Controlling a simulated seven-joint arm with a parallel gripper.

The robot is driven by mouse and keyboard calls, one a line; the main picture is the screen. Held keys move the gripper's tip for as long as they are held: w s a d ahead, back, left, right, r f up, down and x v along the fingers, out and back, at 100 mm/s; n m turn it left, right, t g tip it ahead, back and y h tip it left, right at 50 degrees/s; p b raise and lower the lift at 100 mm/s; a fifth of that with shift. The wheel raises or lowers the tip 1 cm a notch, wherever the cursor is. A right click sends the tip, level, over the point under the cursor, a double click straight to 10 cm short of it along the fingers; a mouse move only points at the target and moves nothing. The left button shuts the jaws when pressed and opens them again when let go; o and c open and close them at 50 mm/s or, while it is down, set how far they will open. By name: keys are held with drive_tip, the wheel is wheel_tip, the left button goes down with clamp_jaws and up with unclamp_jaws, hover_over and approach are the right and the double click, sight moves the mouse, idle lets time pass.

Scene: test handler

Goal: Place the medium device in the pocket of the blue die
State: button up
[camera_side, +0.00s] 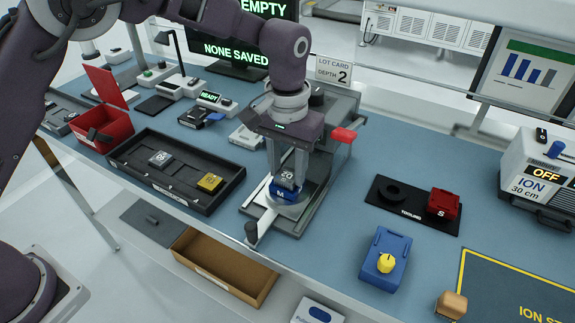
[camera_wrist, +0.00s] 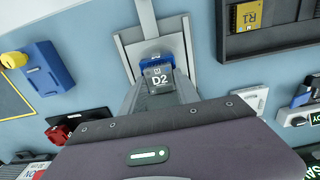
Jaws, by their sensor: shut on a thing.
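My gripper (camera_side: 285,177) points down over the slide of the grey press-like fixture (camera_side: 318,205), shut on a dark grey device (camera_side: 287,176). In the wrist view the device (camera_wrist: 159,80) is marked D2 and sits between the fingers. The blue die (camera_side: 283,194), marked M, stands on the round plate of the slide, directly under the device. In the wrist view the blue die (camera_wrist: 155,60) shows just past the device's edge. The device is at or just above the die; I cannot tell whether it is seated, as the pocket is hidden.
A black tray (camera_side: 128,168) at left holds a grey device (camera_side: 160,159) and a gold device (camera_side: 210,182). A red die (camera_side: 443,204), marked S, sits on a black mat (camera_side: 407,215) at right. A blue block (camera_side: 387,270) with a yellow knob stands near the front.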

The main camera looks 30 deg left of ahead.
sight(286, 175)
drive_tip(key=o, duration=1.3)
drive_tip(key=shift+c, duration=0.2)
wheel_tip(286, 175, up, 12)
drive_tip(key=shift+r, duration=0.2)
drive_tip(key=shift+a, duration=0.1)
drive_tip(key=s+a+r+t+h, duration=0.1)
drive_tip(key=s+a+r+t, duration=0.1)
drive_tip(key=s+a+r, duration=0.85)
drive_tip(key=s+a+f+t, duration=0.1)
drive_tip(key=s+a+f, duration=0.3)
drive_tip(key=s, duration=0.4)
drive_tip(key=s+a+f+t+y, duration=0.1)
drive_tip(key=s+a+f+t, duration=0.1)
drive_tip(key=s, duration=0.6)
drive_tip(key=shift+s+a+f+t, duration=0.3)
drive_tip(key=shift+s+a+f, duration=0.1)
drive_tip(key=shift+a+f, duration=0.45)
